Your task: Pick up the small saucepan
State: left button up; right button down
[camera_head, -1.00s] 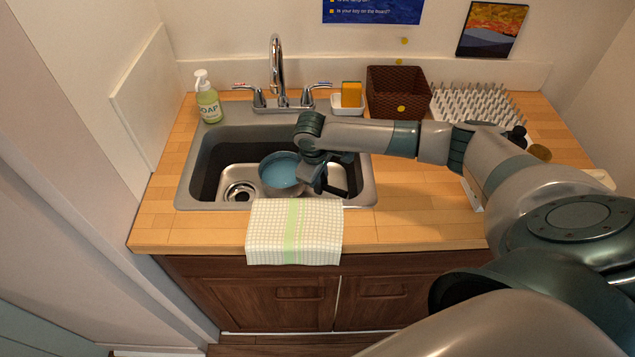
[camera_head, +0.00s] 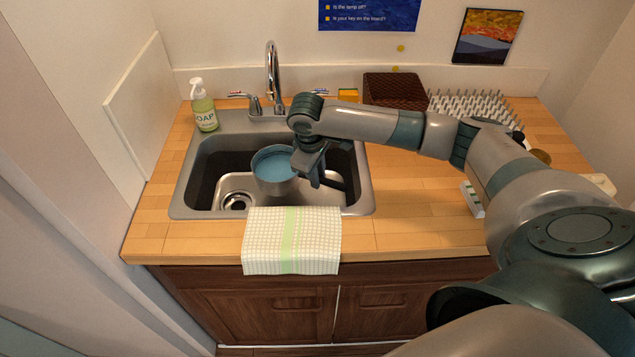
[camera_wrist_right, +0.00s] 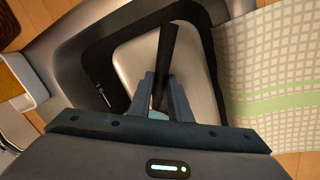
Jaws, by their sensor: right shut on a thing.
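The small saucepan (camera_head: 273,172) is metal with a blue-grey inside and a dark handle. In the head view it hangs over the sink basin (camera_head: 200,178), roughly upright and apparently clear of the basin floor. My right gripper (camera_head: 312,172) is beside the pan's right side, shut on its handle. In the right wrist view the dark handle (camera_wrist_right: 167,55) stands between the two fingers of my right gripper (camera_wrist_right: 162,88); the pan's bowl is mostly hidden there. My left gripper is in no view.
A checked towel (camera_head: 292,240) drapes over the counter's front edge. A faucet (camera_head: 272,75) and a soap bottle (camera_head: 203,106) stand behind the sink. A brown basket (camera_head: 394,90) and a drying rack (camera_head: 475,104) are at the back right. The counter right of the sink (camera_head: 410,210) is mostly clear.

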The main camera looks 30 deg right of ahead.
jog(key=shift+w+r+b, duration=0.1)
jog(key=shift+r+b, duration=0.3)
jog(key=shift+r, duration=1.45)
jog(key=c, duration=2.3)
grip_release()
grip_shut()
jog(key=shift+a, duration=0.1)
